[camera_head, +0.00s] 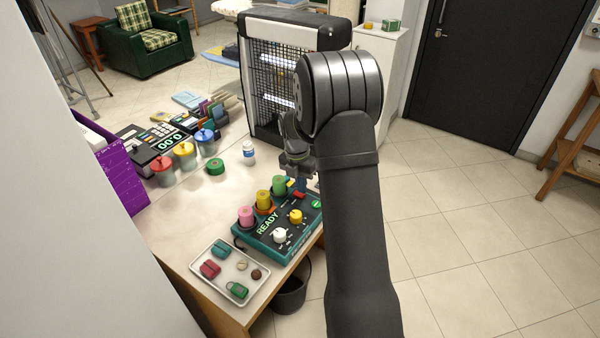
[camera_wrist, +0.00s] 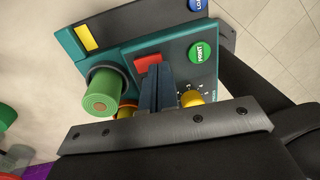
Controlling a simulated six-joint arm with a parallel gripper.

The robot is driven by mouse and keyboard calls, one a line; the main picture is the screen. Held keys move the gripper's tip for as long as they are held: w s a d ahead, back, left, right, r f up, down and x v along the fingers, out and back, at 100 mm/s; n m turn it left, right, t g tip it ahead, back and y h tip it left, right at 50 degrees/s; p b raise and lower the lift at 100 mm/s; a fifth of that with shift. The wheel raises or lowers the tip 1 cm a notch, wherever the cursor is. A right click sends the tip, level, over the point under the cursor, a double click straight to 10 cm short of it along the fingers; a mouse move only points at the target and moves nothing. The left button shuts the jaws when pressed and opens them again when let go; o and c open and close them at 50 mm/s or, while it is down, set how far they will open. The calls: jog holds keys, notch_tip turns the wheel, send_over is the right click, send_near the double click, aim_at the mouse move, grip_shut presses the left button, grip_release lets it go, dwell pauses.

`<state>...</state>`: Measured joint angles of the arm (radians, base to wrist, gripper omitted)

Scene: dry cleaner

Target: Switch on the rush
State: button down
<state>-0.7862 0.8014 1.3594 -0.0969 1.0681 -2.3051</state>
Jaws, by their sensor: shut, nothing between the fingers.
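A teal label machine (camera_head: 262,243) with a lit READY display stands at the table's front right. It carries pink, yellow and green rolls, a white knob, a yellow knob (camera_head: 295,216) and a green PRINT button (camera_wrist: 202,53). A red switch (camera_wrist: 147,62) sits on its top panel, beside the green roll (camera_wrist: 102,92); no label on it is readable. My gripper (camera_wrist: 158,72) is shut and empty, pointing down at the panel. Its tips partly cover the red switch's lower right edge; I cannot tell whether they touch. In the head view my gripper (camera_head: 301,184) is over the machine's far end.
A white tray (camera_head: 207,285) with small items lies in front of the machine. A caged heater-like unit (camera_head: 262,90) rises at the back. Bare table lies left of the machine.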

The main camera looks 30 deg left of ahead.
aim_at(294, 193)
jog(key=shift+d+f, duration=0.1)
jog(key=shift+f, duration=0.45)
jog(key=shift+d+f, duration=0.1)
jog(key=shift+f, duration=0.15)
jog(key=shift+a+r, duration=0.25)
jog(key=shift+a, duration=0.6)
notch_tip(294, 193, up, 14)
jog(key=a, duration=0.1)
jog(key=shift+a, duration=0.3)
